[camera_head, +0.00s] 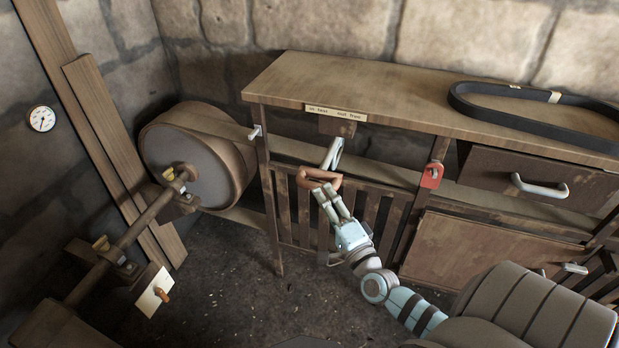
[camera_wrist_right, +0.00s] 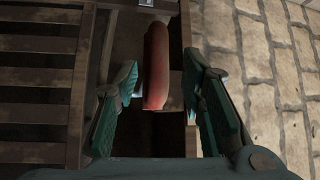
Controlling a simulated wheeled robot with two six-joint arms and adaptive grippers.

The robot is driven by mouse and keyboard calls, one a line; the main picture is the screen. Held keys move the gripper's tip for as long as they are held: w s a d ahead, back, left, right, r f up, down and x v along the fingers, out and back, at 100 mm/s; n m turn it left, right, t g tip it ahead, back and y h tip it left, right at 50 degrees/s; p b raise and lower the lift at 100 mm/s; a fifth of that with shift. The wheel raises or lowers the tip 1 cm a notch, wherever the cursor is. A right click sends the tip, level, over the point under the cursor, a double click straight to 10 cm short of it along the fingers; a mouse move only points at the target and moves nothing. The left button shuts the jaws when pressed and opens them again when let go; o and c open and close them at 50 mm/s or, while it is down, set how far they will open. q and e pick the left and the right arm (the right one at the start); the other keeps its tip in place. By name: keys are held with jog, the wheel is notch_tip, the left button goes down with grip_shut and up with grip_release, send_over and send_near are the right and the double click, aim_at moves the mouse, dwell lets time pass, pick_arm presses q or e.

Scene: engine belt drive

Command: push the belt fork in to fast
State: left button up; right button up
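The belt fork has a reddish-brown handle (camera_head: 308,173) on a pale metal bar (camera_head: 333,152). The bar comes out beneath the bench top, below a small label plate (camera_head: 337,113) whose text is too small to read surely. My right gripper (camera_head: 331,196) is at the handle, reaching up from the lower right. In the right wrist view the handle (camera_wrist_right: 156,66) stands between the two spread fingers of my right gripper (camera_wrist_right: 162,75), with a gap on each side. Whether a finger touches it in depth is hard to tell. My left gripper is not in view.
A black belt (camera_head: 470,105) lies on the wooden bench top (camera_head: 400,92). A red tag (camera_head: 431,175) hangs on a bench post. A large drum (camera_head: 195,155) and a shaft (camera_head: 150,215) stand at the left. Slats (camera_head: 300,212) and a drawer (camera_head: 540,180) flank the handle area.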

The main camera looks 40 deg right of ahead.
jog(key=x, duration=0.8)
jog(key=shift+w+b, duration=0.35)
jog(key=shift+b, duration=0.05)
jog(key=shift+c, duration=0.2)
jog(key=shift+d, duration=0.1)
grip_shut()
